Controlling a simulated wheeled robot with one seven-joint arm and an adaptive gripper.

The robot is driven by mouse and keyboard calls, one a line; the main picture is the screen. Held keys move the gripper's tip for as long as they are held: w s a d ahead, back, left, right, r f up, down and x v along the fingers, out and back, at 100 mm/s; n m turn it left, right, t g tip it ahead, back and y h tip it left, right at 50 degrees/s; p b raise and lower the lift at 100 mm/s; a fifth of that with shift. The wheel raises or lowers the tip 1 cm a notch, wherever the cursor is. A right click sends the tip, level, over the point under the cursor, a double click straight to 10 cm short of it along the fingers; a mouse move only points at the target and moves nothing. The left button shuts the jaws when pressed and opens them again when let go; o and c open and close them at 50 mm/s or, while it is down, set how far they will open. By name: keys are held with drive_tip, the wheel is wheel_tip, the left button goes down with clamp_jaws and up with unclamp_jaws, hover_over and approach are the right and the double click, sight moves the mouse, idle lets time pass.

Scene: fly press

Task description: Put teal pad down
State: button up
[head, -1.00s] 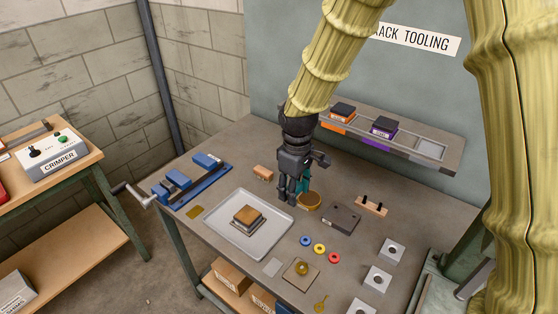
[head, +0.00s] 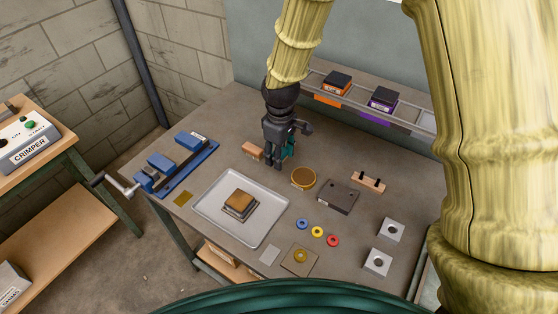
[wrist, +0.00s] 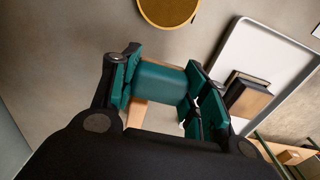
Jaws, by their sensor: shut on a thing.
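The teal pad (wrist: 160,82) is a smooth, rounded block held between the two fingers of my gripper (wrist: 160,88) in the wrist view. My gripper's finger faces are also teal. In the head view my gripper (head: 276,163) hangs over the back part of the grey bench (head: 225,125), and a bit of teal shows at its right side. It is between a small orange-brown block (head: 251,151) on the left and a round brass-rimmed disc (head: 303,178) on the right. I cannot tell whether the pad touches the bench.
A pale tray (head: 210,208) holding a stacked brown block (head: 240,201) lies in front. A blue vise (head: 180,165) is at left, a dark grey block (head: 339,197) and a wooden peg piece (head: 369,182) at right. A rack (head: 410,112) runs behind. Bare bench shows around the gripper.

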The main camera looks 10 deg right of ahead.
drive_tip(key=w+f, duration=0.1)
drive_tip(key=f, duration=0.1)
drive_tip(key=w+f, duration=0.2)
drive_tip(key=shift+p, duration=0.35)
drive_tip(key=shift+s+f, duration=0.15)
drive_tip(key=shift+f, duration=0.15)
drive_tip(key=shift+s+f, duration=0.35)
drive_tip(key=shift+s, duration=0.3)
drive_tip(key=shift+w+f, duration=0.15)
drive_tip(key=shift+w, duration=0.05)
drive_tip(key=o, duration=1.2)
drive_tip(key=shift+w+f, duration=0.15)
drive_tip(key=shift+w, duration=0.05)
drive_tip(key=shift+o, duration=0.3)
drive_tip(key=shift+s+r, duration=0.2)
drive_tip(key=shift+w, duration=0.15)
